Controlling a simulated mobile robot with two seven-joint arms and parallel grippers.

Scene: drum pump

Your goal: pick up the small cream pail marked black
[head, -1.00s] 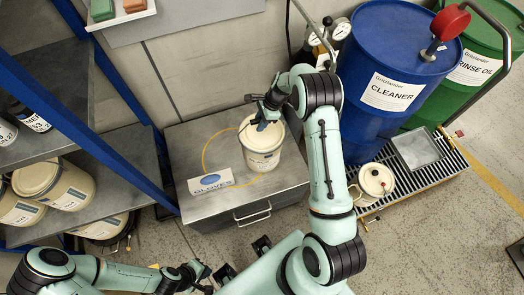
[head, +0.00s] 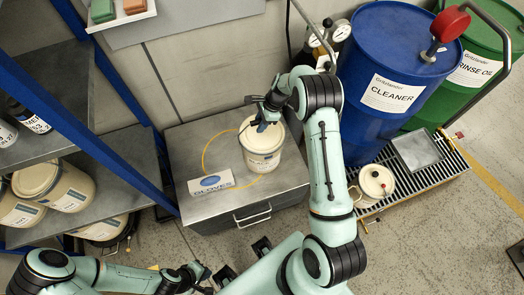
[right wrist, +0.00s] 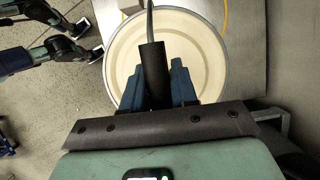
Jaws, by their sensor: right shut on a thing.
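A cream pail (head: 261,152) with a pale lid and a small label stands upright on the grey cabinet. The label is too small to read. In the right wrist view the pail (right wrist: 208,55) shows from above, with its round rim below my gripper. My right gripper (head: 266,118) is over the lid. In the right wrist view its blue fingers (right wrist: 154,82) are shut on the black grip (right wrist: 152,72) of the pail's handle. My left gripper (head: 202,277) is low at the bottom left, away from the pail; its fingers are too small to judge.
Shelves at left hold more cream pails (head: 65,187). At right stand a blue cleaner drum (head: 390,70), a green drum (head: 485,60) and a small white container (head: 376,181) on a grating.

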